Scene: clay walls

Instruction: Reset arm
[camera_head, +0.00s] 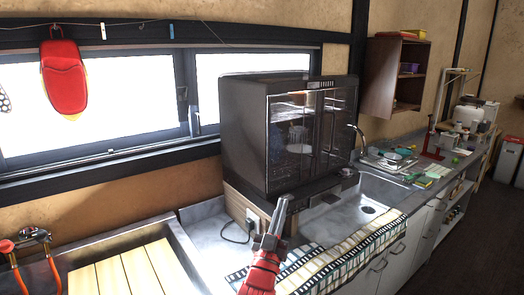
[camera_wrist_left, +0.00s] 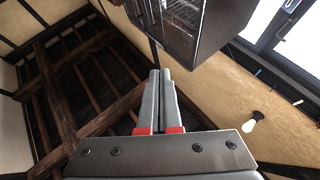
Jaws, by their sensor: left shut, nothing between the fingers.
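My left gripper (camera_head: 272,226) rises from the bottom middle of the head view, in front of the dark cabinet-like appliance and above the counter's front edge. Its red and grey fingers point up. In the left wrist view the left gripper (camera_wrist_left: 160,75) has its two grey fingers side by side, shut, with nothing between them. My right gripper does not show in either view.
A dark glass-doored appliance (camera_head: 255,135) stands on the counter close behind my left gripper. A sink (camera_head: 345,215) with a patterned cloth (camera_head: 335,265) along its front lies to the right. A slatted wooden board (camera_head: 130,272) is at lower left. A brown wall shelf (camera_head: 392,75) hangs at right.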

